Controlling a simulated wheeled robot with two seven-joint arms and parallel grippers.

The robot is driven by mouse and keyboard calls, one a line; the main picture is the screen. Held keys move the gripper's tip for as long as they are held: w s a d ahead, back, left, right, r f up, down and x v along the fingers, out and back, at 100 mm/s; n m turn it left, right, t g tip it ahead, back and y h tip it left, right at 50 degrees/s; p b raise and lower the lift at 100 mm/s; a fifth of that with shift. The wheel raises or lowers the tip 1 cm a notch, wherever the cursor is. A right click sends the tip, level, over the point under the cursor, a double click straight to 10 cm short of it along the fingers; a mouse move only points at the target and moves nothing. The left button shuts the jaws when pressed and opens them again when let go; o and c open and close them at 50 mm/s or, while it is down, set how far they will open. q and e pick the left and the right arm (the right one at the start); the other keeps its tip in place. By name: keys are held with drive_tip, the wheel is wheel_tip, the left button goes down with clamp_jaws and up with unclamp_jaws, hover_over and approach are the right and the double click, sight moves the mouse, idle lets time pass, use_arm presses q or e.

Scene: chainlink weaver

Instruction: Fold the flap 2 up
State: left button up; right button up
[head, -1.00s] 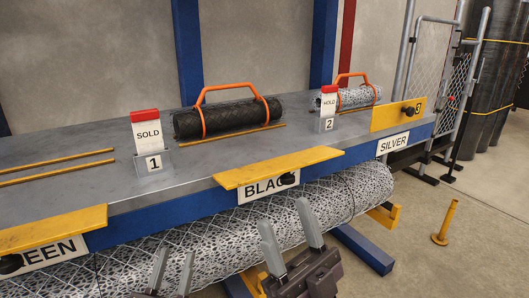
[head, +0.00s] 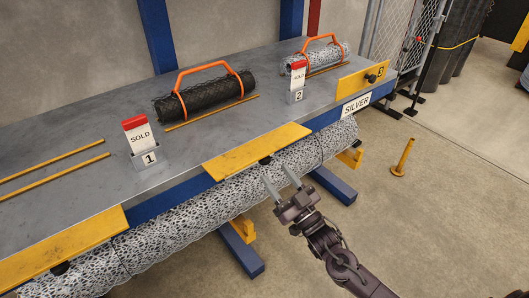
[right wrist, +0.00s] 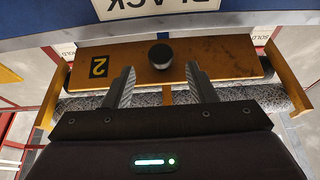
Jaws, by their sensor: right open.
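Flap 2 is a yellow flap (head: 257,150) at the middle of the bench's front edge, jutting outward and not standing up. In the right wrist view its face (right wrist: 215,62) carries a black 2 and a round black knob (right wrist: 160,56). The knob shows just under the flap's front edge in the head view (head: 265,160). My right gripper (head: 276,172) is open and empty, below and in front of the flap. In the right wrist view its fingertips (right wrist: 159,72) point at the flap with the knob between and beyond them; I see no contact. My left gripper is not in view.
Another yellow flap (head: 65,250) juts out at the left; flap 3 (head: 362,81) stands upright at the right. A black mesh roll (head: 205,97) lies behind flap 2 beside the SOLD holder (head: 140,140). A long silver mesh roll (head: 215,205) runs under the bench edge.

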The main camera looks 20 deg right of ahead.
sight(264, 159)
drive_tip(key=x, duration=0.6)
drive_tip(key=shift+w+a+r, duration=0.15)
drive_tip(key=shift+w, duration=0.1)
clamp_jaws()
